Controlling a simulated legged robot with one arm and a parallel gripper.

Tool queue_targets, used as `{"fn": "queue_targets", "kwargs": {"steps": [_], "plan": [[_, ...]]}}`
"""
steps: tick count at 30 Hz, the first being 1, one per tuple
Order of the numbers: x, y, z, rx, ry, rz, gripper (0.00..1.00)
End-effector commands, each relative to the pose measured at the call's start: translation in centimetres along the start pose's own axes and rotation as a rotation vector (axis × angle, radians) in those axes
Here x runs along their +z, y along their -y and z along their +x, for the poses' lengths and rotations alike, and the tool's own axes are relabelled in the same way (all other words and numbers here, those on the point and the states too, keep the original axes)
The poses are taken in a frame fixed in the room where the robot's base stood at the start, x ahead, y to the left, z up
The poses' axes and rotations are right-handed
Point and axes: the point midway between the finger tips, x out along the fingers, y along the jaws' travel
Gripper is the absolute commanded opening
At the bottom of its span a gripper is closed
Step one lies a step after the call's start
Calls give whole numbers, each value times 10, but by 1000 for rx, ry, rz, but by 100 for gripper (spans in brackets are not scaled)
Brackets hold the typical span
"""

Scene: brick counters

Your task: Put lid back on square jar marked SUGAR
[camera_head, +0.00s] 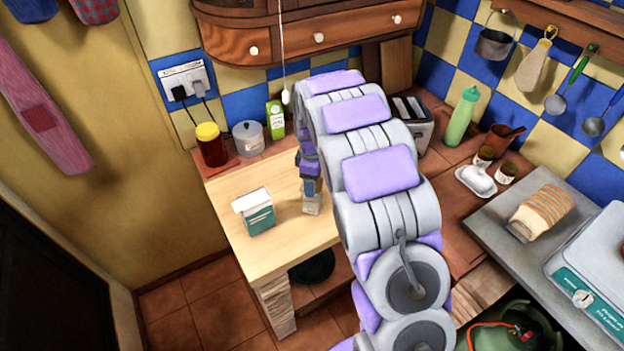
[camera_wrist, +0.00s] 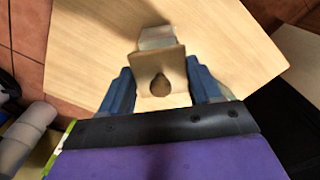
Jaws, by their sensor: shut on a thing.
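My gripper (camera_wrist: 162,92) is shut on a pale square lid (camera_wrist: 148,66) with a round brown knob (camera_wrist: 160,86), between its two blue fingers. In the wrist view a small pale grey square body (camera_wrist: 157,38), seemingly the jar, shows just beyond the lid's far edge. I cannot tell whether the two touch, and no SUGAR marking is readable. In the head view my gripper (camera_head: 311,190) points down over the wooden worktop, with a small pale, greyish object (camera_head: 312,205) at its tips. Jar and lid cannot be told apart there.
A white and teal carton (camera_head: 258,218) stands left of my gripper on the light wooden worktop (camera_head: 285,245). A red-brown jar with a yellow lid (camera_head: 211,148), a grey lidded pot (camera_head: 249,138) and a green carton (camera_head: 275,120) stand behind. The worktop's front is clear.

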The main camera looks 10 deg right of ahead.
Motion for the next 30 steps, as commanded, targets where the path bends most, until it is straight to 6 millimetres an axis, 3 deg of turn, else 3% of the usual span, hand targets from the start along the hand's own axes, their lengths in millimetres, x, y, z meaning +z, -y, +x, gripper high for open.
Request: {"fn": "queue_targets", "kwargs": {"steps": [14,15,24,30], "plan": [[1,0,2,0,0,0,34],[1,0,2,0,0,0,64],[1,0,2,0,0,0,92],[1,0,2,0,0,0,95]]}}
